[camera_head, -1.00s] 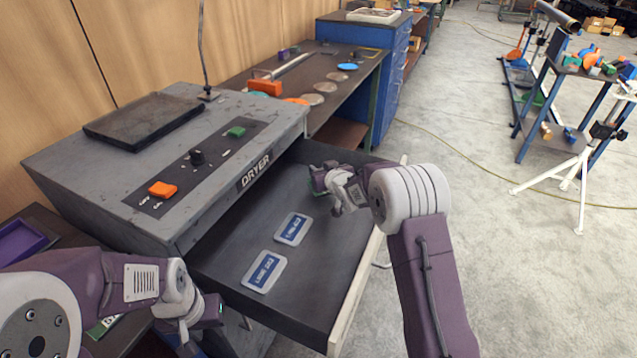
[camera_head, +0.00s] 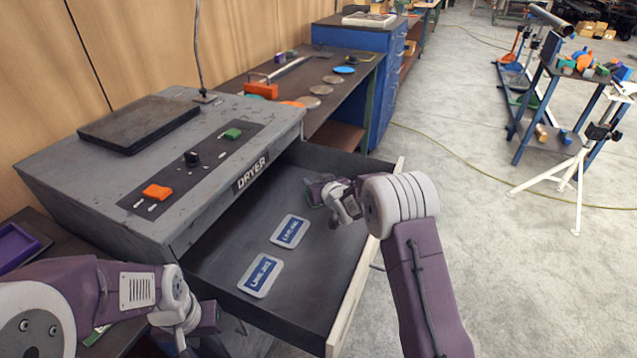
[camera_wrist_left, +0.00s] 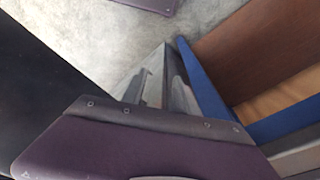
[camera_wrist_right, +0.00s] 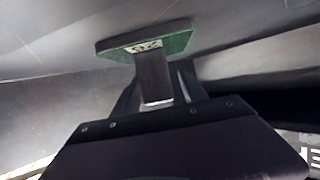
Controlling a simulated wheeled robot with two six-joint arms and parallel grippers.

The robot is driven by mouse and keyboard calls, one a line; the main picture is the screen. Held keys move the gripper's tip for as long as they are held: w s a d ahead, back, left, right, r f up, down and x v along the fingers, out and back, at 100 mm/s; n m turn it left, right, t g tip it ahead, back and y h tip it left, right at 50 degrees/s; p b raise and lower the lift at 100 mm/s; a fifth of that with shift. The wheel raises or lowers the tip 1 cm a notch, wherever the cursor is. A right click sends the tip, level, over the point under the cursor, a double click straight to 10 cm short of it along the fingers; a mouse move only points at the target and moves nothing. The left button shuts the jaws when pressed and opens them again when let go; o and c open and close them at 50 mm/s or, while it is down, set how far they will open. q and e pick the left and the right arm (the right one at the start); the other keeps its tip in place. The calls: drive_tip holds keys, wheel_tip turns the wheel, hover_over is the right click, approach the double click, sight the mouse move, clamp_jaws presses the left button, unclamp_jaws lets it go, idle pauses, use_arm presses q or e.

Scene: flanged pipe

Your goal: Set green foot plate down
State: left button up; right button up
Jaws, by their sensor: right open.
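The green foot plate (camera_wrist_right: 150,44) shows in the right wrist view, just beyond my right gripper (camera_wrist_right: 155,85), with a pale marking on its near edge. A grey upright block or stem (camera_wrist_right: 153,78) stands between the plate and my wrist, with the open fingers on either side of it. In the head view my right gripper (camera_head: 318,190) is low inside the open dryer drawer (camera_head: 225,280), near its far end, and mostly hides the plate. My left gripper (camera_head: 208,318) hangs left of the drawer's front; whether its jaws are open is unclear.
Two blue-and-white labels (camera_head: 290,231) (camera_head: 260,276) lie on the drawer floor. The grey dryer (camera_head: 100,190) stands left of the drawer. A bench (camera_head: 300,75) with discs and an orange tool is behind. Open floor (camera_head: 480,240) lies to the right.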

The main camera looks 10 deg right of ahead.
drive_tip(key=p+v, duration=0.1)
drive_tip(key=v, duration=1.1)
drive_tip(key=shift+r, duration=0.25)
